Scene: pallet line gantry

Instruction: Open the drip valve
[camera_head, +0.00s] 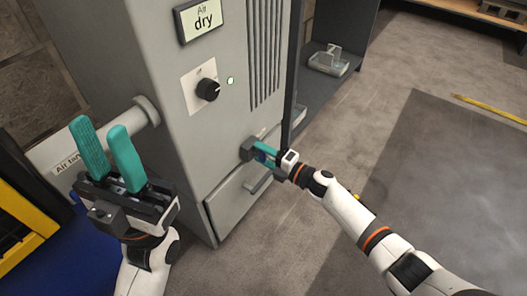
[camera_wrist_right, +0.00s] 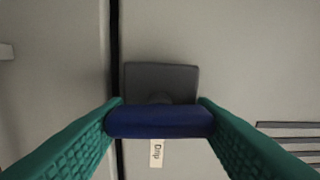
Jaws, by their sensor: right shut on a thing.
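The drip valve has a blue handle (camera_wrist_right: 160,121) on a dark grey block (camera_wrist_right: 160,78), seen in the right wrist view. A small tag reading "Drip" (camera_wrist_right: 157,153) hangs below the handle. My right gripper (camera_wrist_right: 160,122) is shut on the blue handle, with one green finger at each end of it. In the head view my right gripper (camera_head: 264,151) reaches the cabinet front at the dark valve block (camera_head: 247,149), and the fingers hide part of the handle. My left gripper (camera_head: 107,145) is open and empty, fingers up, left of the cabinet.
The grey cabinet (camera_head: 180,120) carries a display reading "Air dry" (camera_head: 202,18), a black knob (camera_head: 208,89) and a small lit lamp (camera_head: 230,80). A drawer with a handle (camera_head: 257,183) lies below the valve. A pipe (camera_head: 135,120) leaves its left side.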

